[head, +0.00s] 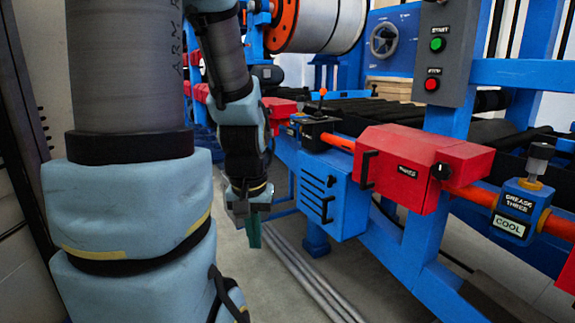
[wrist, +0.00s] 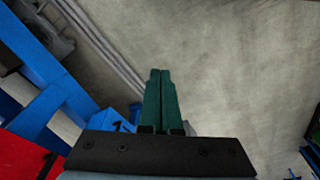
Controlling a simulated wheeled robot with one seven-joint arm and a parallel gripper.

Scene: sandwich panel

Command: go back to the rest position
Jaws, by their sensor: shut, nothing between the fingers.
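My gripper (head: 254,232) hangs low beside the machine in the head view, pointing down over the floor. In the wrist view its two green fingers (wrist: 160,75) lie side by side, shut with nothing between them. In the head view it is left of the blue louvred box (head: 330,196) and apart from it. My arm fills the left of the head view and hides part of the machine behind it.
A red box (head: 415,165) with a black knob sits on the blue machine frame. A control box (head: 443,55) with green and red buttons stands above. Grey pipes (head: 300,272) run along the floor. The wrist view shows bare concrete floor (wrist: 235,70).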

